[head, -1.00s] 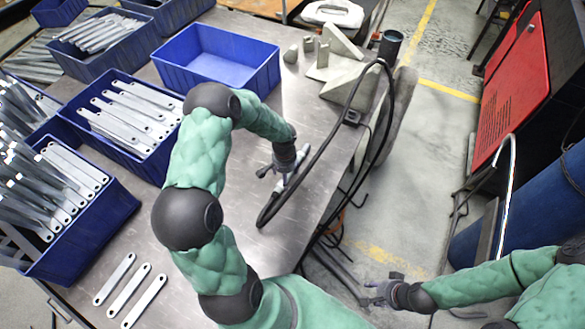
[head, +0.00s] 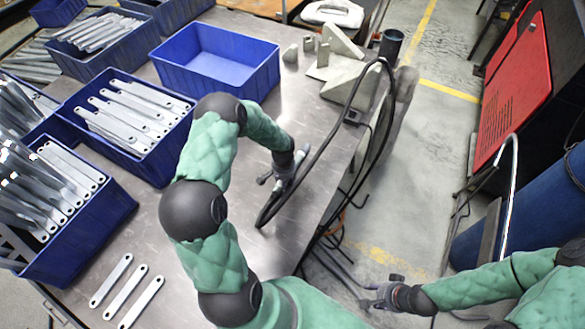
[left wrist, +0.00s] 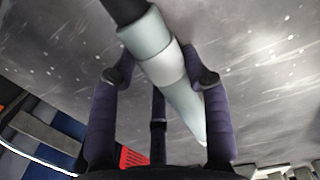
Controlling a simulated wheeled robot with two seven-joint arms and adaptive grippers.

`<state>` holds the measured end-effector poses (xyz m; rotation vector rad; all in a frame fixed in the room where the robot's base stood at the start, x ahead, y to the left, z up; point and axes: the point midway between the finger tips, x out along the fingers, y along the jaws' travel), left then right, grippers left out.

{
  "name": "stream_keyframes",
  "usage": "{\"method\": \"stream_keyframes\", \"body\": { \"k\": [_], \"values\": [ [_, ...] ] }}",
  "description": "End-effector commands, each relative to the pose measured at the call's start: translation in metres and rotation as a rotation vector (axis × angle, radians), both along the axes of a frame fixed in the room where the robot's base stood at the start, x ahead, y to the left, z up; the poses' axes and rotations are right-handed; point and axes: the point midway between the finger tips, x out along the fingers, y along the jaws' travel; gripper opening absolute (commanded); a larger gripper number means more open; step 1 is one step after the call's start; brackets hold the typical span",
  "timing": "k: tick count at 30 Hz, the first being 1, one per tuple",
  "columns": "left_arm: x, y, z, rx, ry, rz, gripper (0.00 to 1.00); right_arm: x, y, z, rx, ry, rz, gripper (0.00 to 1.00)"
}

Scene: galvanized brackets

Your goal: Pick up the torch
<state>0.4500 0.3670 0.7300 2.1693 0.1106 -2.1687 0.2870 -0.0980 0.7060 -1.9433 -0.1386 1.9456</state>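The torch (left wrist: 168,68) has a pale grey-white body with a black end and lies at an angle across the left wrist view. In the head view it (head: 285,169) is small, on the steel table by the black cable, and partly covered by my left gripper. My left gripper (left wrist: 157,85) has its fingers spread on both sides of the torch, with gaps visible; contact is unclear. In the head view my left gripper (head: 272,178) is just over the table. My right gripper (head: 376,293) appears open and empty, off the table at the lower right.
A black cable (head: 330,140) loops over the right table edge beside the torch. Blue bins (head: 215,62) and bins of metal brackets stand left and behind. Grey metal blocks (head: 340,80) stand at the back right. Three loose brackets (head: 125,297) lie front left. Bare steel table (head: 145,235) shows between.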

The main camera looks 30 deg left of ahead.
Motion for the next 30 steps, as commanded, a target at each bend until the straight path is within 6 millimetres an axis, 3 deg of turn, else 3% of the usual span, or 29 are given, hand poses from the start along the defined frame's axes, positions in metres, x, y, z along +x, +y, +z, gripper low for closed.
{"method": "stream_keyframes", "body": {
  "k": [1, 2, 3, 14, 20, 30],
  "values": [
    [0.000, 0.000, 0.000, 0.000, 0.000, 0.000, 0.23, 0.000, 0.000, 0.000, 0.000, 0.000, 0.000, 0.40],
    [0.000, 0.000, 0.000, 0.000, 0.000, 0.000, 0.14, 0.000, 0.000, 0.000, 0.000, 0.000, 0.000, 0.40],
    [0.000, 0.000, 0.000, 0.000, 0.000, 0.000, 0.12, 0.000, 0.000, 0.000, 0.000, 0.000, 0.000, 0.40],
    [0.001, 0.000, 0.006, 0.001, -0.002, 0.000, 0.12, 0.000, 0.000, 0.002, 0.000, 0.000, 0.000, 0.40],
    [0.002, 0.001, 0.037, 0.003, -0.006, 0.000, 0.12, 0.000, 0.000, 0.013, 0.000, 0.000, 0.000, 0.40],
    [-0.053, 0.011, 0.099, 0.002, -0.004, 0.003, 0.12, 0.000, 0.000, 0.030, 0.000, 0.000, 0.000, 0.40]
  ]
}}
